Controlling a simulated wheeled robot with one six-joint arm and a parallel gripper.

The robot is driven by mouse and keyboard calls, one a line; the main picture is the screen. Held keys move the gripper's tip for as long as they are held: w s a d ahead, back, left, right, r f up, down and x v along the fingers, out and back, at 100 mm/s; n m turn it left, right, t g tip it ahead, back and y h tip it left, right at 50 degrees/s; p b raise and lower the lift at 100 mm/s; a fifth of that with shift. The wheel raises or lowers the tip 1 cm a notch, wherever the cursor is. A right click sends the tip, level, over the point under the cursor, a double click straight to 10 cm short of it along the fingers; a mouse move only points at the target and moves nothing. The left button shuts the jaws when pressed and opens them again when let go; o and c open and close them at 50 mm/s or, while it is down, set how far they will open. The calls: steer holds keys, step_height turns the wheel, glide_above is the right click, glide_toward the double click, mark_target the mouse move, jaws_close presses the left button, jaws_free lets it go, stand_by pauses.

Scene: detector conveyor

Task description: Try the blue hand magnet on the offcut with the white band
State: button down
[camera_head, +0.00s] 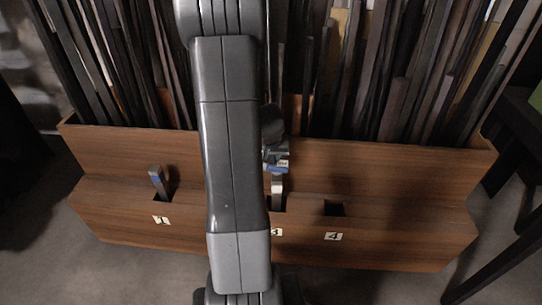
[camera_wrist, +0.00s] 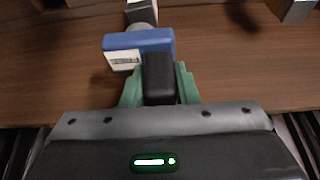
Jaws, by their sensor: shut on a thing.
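The blue hand magnet (camera_wrist: 150,42) has a white label, a black grip (camera_wrist: 159,78) and a grey round end. My gripper (camera_wrist: 158,84), with green fingers, is shut on the black grip. In the head view the magnet (camera_head: 279,168) shows just right of my arm, above the front ledge. A grey offcut (camera_head: 277,189) with a pale part near its top stands in a slot directly below it. In the wrist view this offcut (camera_wrist: 140,13) lies just beyond the round end. Whether they touch, I cannot tell.
Another grey offcut with a blue band (camera_head: 157,180) leans in the slot labelled 1. The slot labelled 4 (camera_head: 334,209) looks empty. My arm hides part of the ledge between. Long dark strips stand in the wooden rack (camera_head: 390,165) behind. A dark stand is at the right.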

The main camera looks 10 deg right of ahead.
steer(key=shift+r+p, duration=2.5)
steer(key=shift+r, duration=0.95)
steer(key=shift+f, duration=0.15)
